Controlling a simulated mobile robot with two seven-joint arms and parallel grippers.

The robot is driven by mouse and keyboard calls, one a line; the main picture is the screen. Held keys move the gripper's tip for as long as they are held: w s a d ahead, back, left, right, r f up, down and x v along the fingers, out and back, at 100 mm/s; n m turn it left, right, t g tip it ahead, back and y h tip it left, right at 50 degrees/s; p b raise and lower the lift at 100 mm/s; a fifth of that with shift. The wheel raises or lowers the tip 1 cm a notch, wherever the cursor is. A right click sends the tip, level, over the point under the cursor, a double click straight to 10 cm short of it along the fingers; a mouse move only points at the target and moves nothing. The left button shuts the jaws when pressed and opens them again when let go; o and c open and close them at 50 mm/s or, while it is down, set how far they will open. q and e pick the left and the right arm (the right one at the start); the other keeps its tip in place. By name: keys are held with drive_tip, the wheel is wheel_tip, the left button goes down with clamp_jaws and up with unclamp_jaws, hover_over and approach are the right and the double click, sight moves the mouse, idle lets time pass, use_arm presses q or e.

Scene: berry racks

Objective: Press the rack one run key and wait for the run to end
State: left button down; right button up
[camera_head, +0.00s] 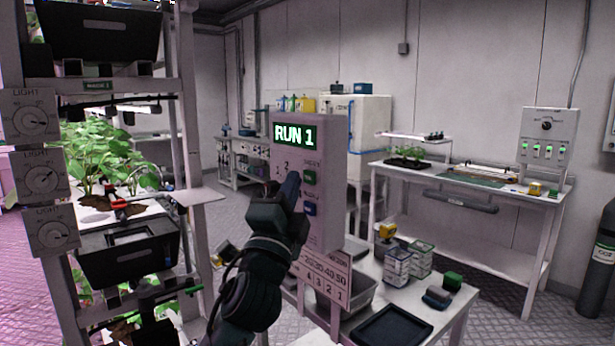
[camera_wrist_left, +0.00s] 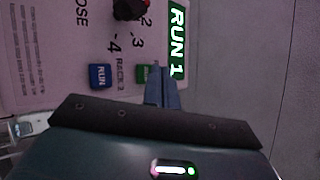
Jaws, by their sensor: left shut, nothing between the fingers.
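The control panel (camera_head: 262,150) stands in the middle of the head view, its lit display (camera_head: 295,134) reading "RUN 1" in pale letters on green. The display also shows in the left wrist view (camera_wrist_left: 177,40). Below it are a green key (camera_head: 310,178) and a blue key (camera_head: 309,209). In the left wrist view the blue key (camera_wrist_left: 101,76) reads "RUN", and the green key (camera_wrist_left: 141,74) is partly hidden by my fingers. My left gripper (camera_head: 293,181) is shut and empty in front of the panel, fingertips close to the green key. I cannot tell whether they touch it.
A plant rack (camera_head: 185,100) with light dials stands at left. A low table with a black tray (camera_head: 391,328) and small boxes (camera_head: 397,267) is right of the panel. A bench (camera_head: 470,182) stands farther right, a dark gas cylinder (camera_head: 598,265) at the right edge. Floor between is clear.

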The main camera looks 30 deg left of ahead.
use_arm(q)
drive_tip(key=shift+s, duration=0.1)
drive_tip(key=s, duration=0.1)
drive_tip(key=s+a, duration=0.1)
drive_tip(key=s, duration=0.1)
drive_tip(key=s+a, duration=0.1)
drive_tip(key=shift+s+p, duration=0.2)
drive_tip(key=shift+p, duration=0.15)
use_arm(e)
drive_tip(key=shift+r, duration=0.4)
idle(0.4)
